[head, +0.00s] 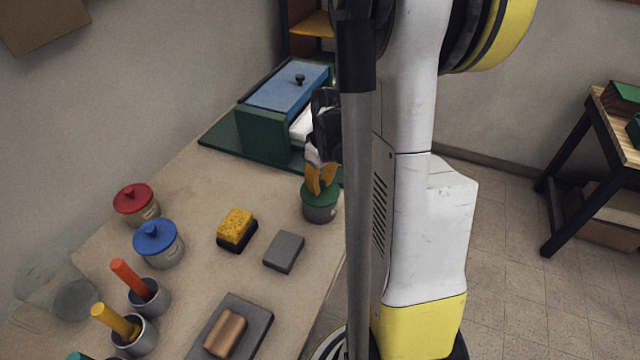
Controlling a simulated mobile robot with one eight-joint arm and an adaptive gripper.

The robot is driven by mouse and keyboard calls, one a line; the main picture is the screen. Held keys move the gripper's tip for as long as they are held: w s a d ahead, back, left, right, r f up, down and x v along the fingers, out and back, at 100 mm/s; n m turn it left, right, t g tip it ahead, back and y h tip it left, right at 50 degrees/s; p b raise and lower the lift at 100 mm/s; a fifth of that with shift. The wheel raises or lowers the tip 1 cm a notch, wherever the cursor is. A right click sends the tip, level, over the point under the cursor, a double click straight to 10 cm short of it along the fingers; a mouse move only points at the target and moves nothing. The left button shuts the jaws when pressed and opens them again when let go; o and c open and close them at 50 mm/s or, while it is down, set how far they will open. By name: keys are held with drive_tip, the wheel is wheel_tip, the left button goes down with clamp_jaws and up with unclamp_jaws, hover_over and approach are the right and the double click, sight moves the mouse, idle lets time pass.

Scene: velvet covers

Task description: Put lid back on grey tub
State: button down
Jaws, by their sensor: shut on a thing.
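The grey tub (320,212) stands near the right edge of the table. A green lid (318,194) is at its top; I cannot tell whether it is fully seated or slightly raised. My gripper (320,180) points down directly above the tub, with its orange fingertips shut on the green lid, around its middle. The lid's knob is hidden between the fingertips. My arm hides the area just right of the tub.
A green box with a blue lid (288,86) stands behind. Left are a red-lidded tub (136,203) and a blue-lidded tub (158,245). A yellow sponge (236,226) and grey block (284,252) lie nearby. Cups with handles (149,298) stand front left.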

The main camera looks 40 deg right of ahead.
drive_tip(key=c, duration=0.7)
unclamp_jaws()
drive_tip(key=shift+r, duration=0.1)
drive_tip(key=shift+r+p, duration=2.6)
drive_tip(key=shift+r, duration=0.85)
clamp_jaws()
